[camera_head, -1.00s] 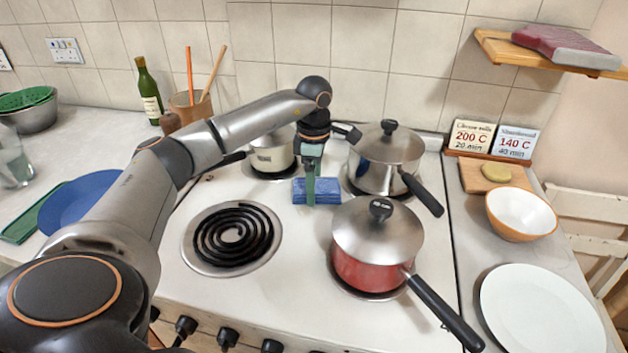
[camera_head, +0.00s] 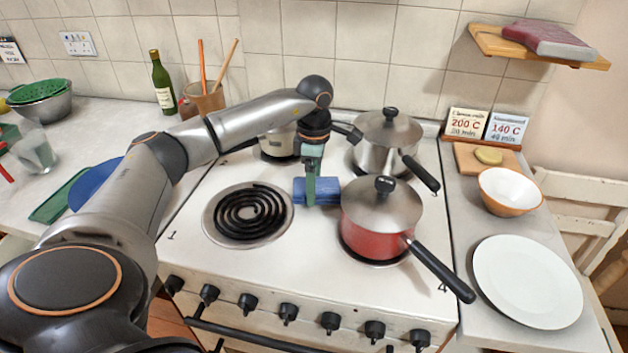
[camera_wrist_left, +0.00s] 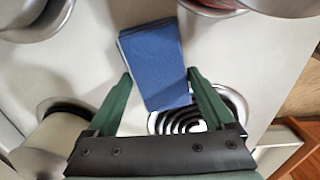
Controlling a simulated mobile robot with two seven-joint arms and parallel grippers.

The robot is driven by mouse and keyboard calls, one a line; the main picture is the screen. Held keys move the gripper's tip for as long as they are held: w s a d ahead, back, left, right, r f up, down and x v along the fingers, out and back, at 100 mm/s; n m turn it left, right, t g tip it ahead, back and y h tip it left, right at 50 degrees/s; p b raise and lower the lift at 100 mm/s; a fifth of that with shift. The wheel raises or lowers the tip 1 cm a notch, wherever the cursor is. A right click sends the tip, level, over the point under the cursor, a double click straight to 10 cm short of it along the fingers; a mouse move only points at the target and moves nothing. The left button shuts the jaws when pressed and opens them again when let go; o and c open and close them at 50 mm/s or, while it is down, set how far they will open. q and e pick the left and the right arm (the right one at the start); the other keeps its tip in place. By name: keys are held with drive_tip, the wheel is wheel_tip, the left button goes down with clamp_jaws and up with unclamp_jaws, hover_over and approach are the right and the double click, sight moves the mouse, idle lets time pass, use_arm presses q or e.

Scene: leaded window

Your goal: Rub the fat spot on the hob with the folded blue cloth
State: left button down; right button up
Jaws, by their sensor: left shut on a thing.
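The folded blue cloth (camera_head: 330,190) is between the coil ring and the red pan. It also shows in the left wrist view (camera_wrist_left: 155,62). My left gripper (camera_head: 310,195) is shut on it, and its green fingers lie on either side of the cloth in the left wrist view (camera_wrist_left: 160,85). The cloth is at or just above the white hob (camera_head: 290,270); I cannot tell whether it touches. No fat spot shows; the cloth or gripper may hide it. My right gripper is not in view.
The red pan (camera_head: 375,228) stands close at the cloth's right, its handle pointing front right. A steel pan (camera_head: 385,150) and a cream pot (camera_head: 278,143) stand behind. The bare coil ring (camera_head: 248,214) is at the left. The hob's front middle is clear.

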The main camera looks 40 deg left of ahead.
use_arm(q)
drive_tip(key=shift+w+a+r+p, duration=0.15)
drive_tip(key=shift+r+p, duration=0.15)
drive_tip(key=shift+r, duration=0.3)
drive_tip(key=shift+w+d+r+p, duration=0.1)
drive_tip(key=shift+r+p, duration=0.2)
drive_tip(key=shift+r, duration=0.25)
wheel_tip(320, 180, up, 4)
drive_tip(key=p, duration=0.3)
drive_tip(key=shift+r, duration=0.2)
